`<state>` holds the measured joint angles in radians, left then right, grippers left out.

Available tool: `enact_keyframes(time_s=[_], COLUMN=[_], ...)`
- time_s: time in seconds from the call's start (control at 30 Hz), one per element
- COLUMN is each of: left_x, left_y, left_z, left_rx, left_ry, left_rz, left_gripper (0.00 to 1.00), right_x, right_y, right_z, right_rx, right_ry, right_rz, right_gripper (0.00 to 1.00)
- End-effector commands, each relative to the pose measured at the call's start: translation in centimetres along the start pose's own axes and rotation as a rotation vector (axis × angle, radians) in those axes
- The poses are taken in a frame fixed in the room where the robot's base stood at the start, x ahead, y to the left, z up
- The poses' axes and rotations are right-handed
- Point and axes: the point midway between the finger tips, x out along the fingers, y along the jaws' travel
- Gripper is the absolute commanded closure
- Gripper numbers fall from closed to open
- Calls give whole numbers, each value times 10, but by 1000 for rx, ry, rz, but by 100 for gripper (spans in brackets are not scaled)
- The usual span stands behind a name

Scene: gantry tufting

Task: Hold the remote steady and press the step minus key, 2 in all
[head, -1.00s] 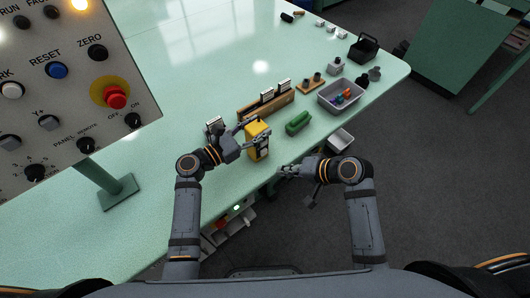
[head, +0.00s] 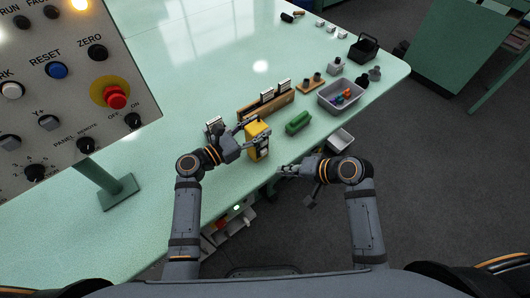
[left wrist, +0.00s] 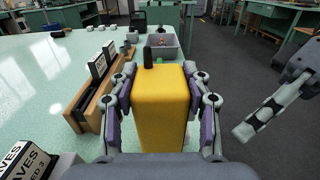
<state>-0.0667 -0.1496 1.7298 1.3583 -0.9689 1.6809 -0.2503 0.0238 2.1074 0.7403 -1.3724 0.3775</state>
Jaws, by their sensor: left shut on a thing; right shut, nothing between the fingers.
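The yellow remote (head: 256,130) stands upright at the table's front edge. My left gripper (head: 254,129) is shut on it from the left. In the left wrist view the remote (left wrist: 160,100) fills the space between the fingers, its back towards the camera, with a short black stub on top. Its dark key side faces right and front in the head view; single keys are too small to tell apart. My right gripper (head: 282,170) is shut and empty, to the right of and below the remote, apart from it. It also shows in the left wrist view (left wrist: 246,130).
A green object (head: 298,122) lies right of the remote. A wooden rack with white cards (head: 265,106) stands behind it. A grey bin (head: 341,97) with coloured parts sits further right. A control panel (head: 60,80) rises at the left.

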Motion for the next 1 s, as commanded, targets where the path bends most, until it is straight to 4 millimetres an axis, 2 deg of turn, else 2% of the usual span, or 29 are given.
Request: enact_keyframes(time_s=[0.27,0.3,0.47,0.83,1.0], left_x=[0,0,0,-5,-37], left_y=[0,0,0,0,0], left_z=[0,0,0,-1,-2], left_rx=[0,0,0,0,3], left_ry=[0,0,0,1,6], left_rz=[0,0,0,1,0], left_gripper=[96,48,26,25,25], right_x=[0,0,0,0,0], right_y=[0,0,0,0,0], right_z=[0,0,0,0,0], right_rx=[0,0,0,0,0], right_ry=[0,0,0,0,0], right_rz=[0,0,0,0,0], right_gripper=[100,100,100,100,100])
